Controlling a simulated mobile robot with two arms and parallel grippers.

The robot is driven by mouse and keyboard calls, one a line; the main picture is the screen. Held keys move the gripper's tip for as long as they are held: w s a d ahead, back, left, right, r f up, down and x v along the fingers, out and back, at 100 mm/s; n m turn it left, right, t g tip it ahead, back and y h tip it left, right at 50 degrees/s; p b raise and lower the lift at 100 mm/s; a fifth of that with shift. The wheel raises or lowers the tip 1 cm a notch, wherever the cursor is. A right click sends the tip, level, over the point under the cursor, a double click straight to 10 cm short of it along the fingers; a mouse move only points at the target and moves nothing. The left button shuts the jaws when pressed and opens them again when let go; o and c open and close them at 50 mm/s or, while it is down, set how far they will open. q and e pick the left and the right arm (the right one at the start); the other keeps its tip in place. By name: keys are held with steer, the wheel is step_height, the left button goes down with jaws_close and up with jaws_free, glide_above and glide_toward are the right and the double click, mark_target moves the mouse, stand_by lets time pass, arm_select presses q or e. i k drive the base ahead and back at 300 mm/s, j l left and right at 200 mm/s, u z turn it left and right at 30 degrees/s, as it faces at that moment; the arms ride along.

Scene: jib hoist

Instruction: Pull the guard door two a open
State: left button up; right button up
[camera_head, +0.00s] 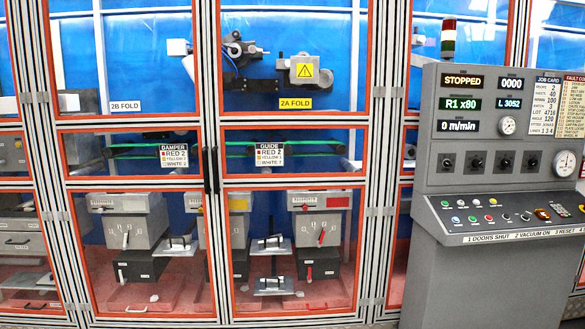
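The guard door two a (300,184) is the clear door with an orange-red frame in the middle of the head view. A yellow "2A FOLD" label (295,103) shows in its upper part. The door looks shut, level with the door to its left. Its dark upright handle (215,170) is at its left edge, close beside the neighbouring door's handle (206,170). Neither of my grippers shows in this view.
The neighbouring guard door (135,121), with a "2B FOLD" label (125,106), also looks shut. A grey control console (490,215) stands at the right, in front of the guard line; its display reads "STOPPED". Nothing visible stands before door two a.

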mark_target(221, 119)
steer(key=i+z, duration=0.15)
steer(key=i, duration=0.45)
steer(key=i+j+z, duration=0.1)
steer(key=i, duration=0.5)
steer(key=j, duration=0.1)
